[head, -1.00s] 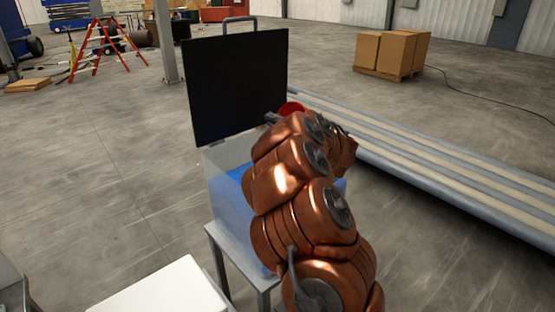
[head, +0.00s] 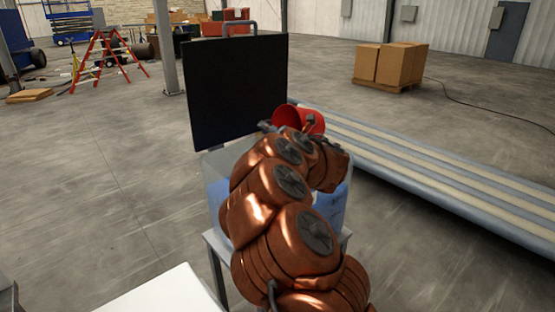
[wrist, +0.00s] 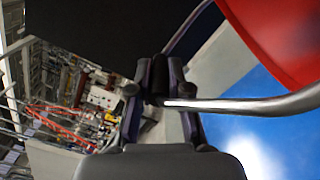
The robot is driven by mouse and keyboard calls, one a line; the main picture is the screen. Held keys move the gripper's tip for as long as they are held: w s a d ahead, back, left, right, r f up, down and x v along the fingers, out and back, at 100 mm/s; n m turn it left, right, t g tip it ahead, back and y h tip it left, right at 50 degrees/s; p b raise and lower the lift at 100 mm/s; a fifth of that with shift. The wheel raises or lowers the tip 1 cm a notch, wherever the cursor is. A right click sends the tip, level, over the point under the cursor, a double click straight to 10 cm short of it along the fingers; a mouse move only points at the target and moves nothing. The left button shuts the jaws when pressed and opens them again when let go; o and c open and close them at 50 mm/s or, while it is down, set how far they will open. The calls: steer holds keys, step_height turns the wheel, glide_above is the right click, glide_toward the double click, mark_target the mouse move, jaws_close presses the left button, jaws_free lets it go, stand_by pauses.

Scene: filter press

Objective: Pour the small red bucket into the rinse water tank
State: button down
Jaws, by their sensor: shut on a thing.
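The small red bucket (head: 300,118) is held up above the rinse water tank (head: 334,205), tilted on its side in the head view. Part of its red wall (wrist: 280,35) also shows in the wrist view, with its metal handle (wrist: 250,103). My gripper (wrist: 163,95) is shut on that handle. Blue water (wrist: 262,135) in the tank lies below the bucket in the wrist view. In the head view my arm hides the gripper and much of the tank. I cannot see inside the bucket.
A black upright panel (head: 236,90), the tank's raised lid, stands at its back. The tank rests on a grey stand (head: 213,240). A white surface (head: 160,292) is in front. Long striped beams (head: 430,168) lie to the right.

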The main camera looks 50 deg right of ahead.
steer(key=shift+a+f+n+b, duration=0.35)
steer(key=shift+a+b, duration=0.2)
steer(key=shift+b, duration=0.3)
steer(key=shift+d+f+n+b, duration=0.1)
steer(key=shift+n+b, duration=0.25)
steer(key=shift+b, duration=0.25)
